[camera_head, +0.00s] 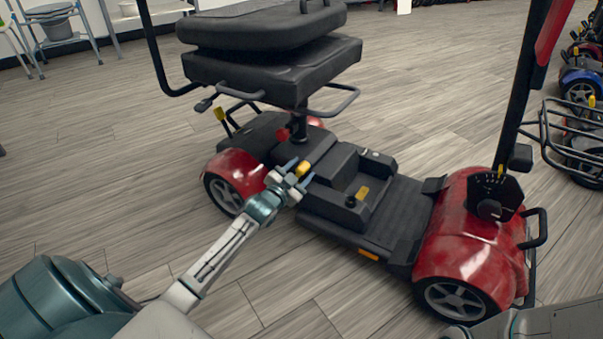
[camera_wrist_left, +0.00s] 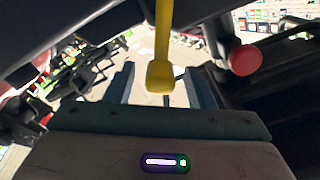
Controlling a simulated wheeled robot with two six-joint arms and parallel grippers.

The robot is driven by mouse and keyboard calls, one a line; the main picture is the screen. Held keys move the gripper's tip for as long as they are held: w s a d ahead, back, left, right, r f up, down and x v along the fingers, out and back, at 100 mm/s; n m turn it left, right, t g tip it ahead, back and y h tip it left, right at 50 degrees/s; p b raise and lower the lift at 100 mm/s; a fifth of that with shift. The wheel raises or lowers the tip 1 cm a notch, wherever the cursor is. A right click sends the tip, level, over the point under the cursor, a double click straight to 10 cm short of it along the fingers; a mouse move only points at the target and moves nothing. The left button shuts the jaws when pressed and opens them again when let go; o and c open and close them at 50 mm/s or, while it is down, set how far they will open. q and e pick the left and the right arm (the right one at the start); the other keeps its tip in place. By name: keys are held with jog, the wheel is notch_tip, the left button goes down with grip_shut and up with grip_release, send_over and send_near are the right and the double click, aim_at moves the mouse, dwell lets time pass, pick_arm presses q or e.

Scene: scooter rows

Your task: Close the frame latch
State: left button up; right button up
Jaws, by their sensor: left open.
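The red and black scooter (camera_head: 455,240) stands on the floor in front of me. A yellow-ended lever, which looks like the frame latch (camera_head: 303,168), rises from its black deck just below the seat post. In the left wrist view the yellow lever (camera_wrist_left: 163,40) hangs down from the top, its blocky end between my finger pads. My left gripper (camera_head: 298,173) is open around or just in front of that end; contact cannot be told. Its teal fingers also show in the left wrist view (camera_wrist_left: 162,92). My right gripper is not in view.
The black seat (camera_head: 270,65) overhangs the deck behind my left gripper. A red knob (camera_wrist_left: 245,60) is at the right in the left wrist view. The tiller (camera_head: 522,90) rises at the right. More scooters (camera_head: 582,85) stand far right. Floor is clear at left.

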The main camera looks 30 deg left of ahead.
pick_arm(q)
jog(key=shift+w, duration=0.45)
jog(key=shift+r, duration=0.1)
jog(key=shift+c, duration=0.4)
grip_shut()
